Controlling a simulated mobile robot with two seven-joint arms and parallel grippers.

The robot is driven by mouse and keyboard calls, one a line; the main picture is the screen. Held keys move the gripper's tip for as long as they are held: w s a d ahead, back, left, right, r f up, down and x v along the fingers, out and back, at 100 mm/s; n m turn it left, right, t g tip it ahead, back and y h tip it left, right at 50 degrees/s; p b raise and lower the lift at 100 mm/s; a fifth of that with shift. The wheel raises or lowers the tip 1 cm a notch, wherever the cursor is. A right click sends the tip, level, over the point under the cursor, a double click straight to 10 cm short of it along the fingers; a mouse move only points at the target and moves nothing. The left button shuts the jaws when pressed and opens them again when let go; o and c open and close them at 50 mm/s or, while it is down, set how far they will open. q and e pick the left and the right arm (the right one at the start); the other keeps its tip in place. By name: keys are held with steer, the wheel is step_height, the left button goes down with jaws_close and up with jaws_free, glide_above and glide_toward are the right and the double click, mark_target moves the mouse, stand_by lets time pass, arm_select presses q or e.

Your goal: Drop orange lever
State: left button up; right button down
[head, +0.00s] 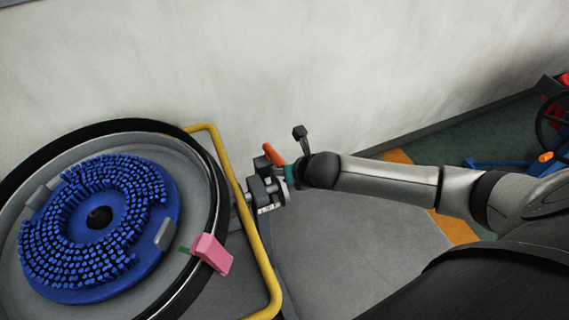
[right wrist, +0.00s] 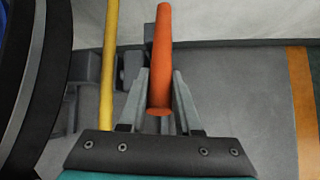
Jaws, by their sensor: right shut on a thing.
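The orange lever (head: 272,154) stands beside the yellow rail, near the middle of the head view. Its upper part rises above the dark grey fitting (head: 262,189). My right gripper (head: 281,171) reaches it from the right, and its fingers are mostly hidden there by the wrist. In the right wrist view the orange lever (right wrist: 160,60) runs between the two grey fingers of my right gripper (right wrist: 159,90), which are shut on it. The lever's far end sticks out past the fingertips. My left gripper is not in view.
A round tank (head: 217,190) with a blue brush disc (head: 60,235) stands at the left. A pink block (head: 212,253) is on its rim. A yellow rail (head: 252,225) runs between tank and lever. The wall (head: 300,70) is behind. Grey floor (head: 350,255) lies below my right arm.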

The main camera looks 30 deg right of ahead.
steer(key=f+t+b, duration=0.1)
steer(key=s+f+t+b, duration=0.1)
steer(key=f+b, duration=0.1)
steer(key=s+f+t+b, duration=0.1)
steer(key=b, duration=0.1)
steer(key=shift+a+f, duration=0.1)
steer(key=shift+f, duration=0.25)
steer(key=shift+s+f+t+b, duration=0.15)
steer(key=shift+f+t+b, duration=0.35)
steer(key=shift+b, duration=1)
steer(key=shift+t, duration=0.3)
steer(key=c, duration=0.7)
jaws_free()
steer(key=shift+o, duration=0.5)
